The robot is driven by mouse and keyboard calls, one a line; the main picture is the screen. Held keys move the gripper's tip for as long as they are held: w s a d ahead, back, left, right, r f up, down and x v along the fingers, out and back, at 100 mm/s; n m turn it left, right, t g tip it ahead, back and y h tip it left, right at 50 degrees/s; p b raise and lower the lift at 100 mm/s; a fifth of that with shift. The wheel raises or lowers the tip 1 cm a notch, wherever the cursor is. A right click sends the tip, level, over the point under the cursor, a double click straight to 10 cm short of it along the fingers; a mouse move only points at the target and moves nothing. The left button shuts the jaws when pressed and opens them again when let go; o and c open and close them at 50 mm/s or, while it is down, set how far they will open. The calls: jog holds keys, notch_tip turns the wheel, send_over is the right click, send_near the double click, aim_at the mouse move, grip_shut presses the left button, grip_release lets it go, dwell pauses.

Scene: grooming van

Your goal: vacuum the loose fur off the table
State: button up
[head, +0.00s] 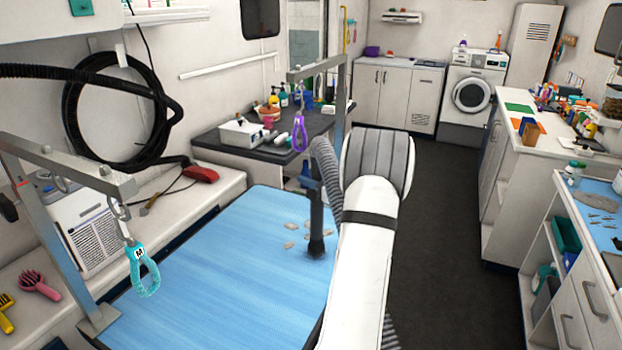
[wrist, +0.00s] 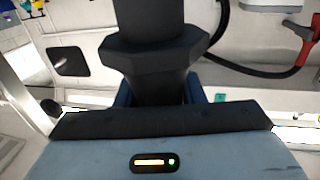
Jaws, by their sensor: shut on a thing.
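The grooming table (head: 215,265) has a blue top. Several small pale tufts of loose fur (head: 289,245) lie near its far right part. The dark vacuum nozzle (head: 316,246) stands upright beside the fur, its lower end at or just above the table top; I cannot tell if it touches. A grey ribbed hose (head: 325,165) runs from its upper part toward my arm. In the wrist view my gripper (wrist: 158,95) is shut on the dark nozzle body (wrist: 155,62), with a blue finger on each side.
A grooming arm with a teal loop (head: 144,270) stands at the table's near left; another with a purple loop (head: 300,134) hangs at the far end. A dark counter (head: 225,146) with bottles is behind. The floor (head: 440,240) at right is clear.

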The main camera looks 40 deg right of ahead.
jog(key=shift+w, duration=0.1)
dwell(0.4)
jog(key=w+d+p, duration=0.1)
jog(key=w+d, duration=0.2)
jog(key=w, duration=0.3)
jog(key=shift+w+d+p, duration=0.3)
jog(key=shift+w, duration=0.1)
jog(key=shift+d+r, duration=0.1)
dwell(1.0)
jog(key=s+d+p, duration=0.1)
jog(key=d+p, duration=0.1)
jog(key=d, duration=0.6)
jog(key=shift+a, duration=0.1)
dwell(1.2)
jog(key=w+a, duration=0.1)
jog(key=w, duration=0.5)
jog(key=shift+w+a+p, duration=0.35)
jog(key=shift+w+p, duration=0.05)
jog(key=shift+p, duration=0.05)
dwell(0.9)
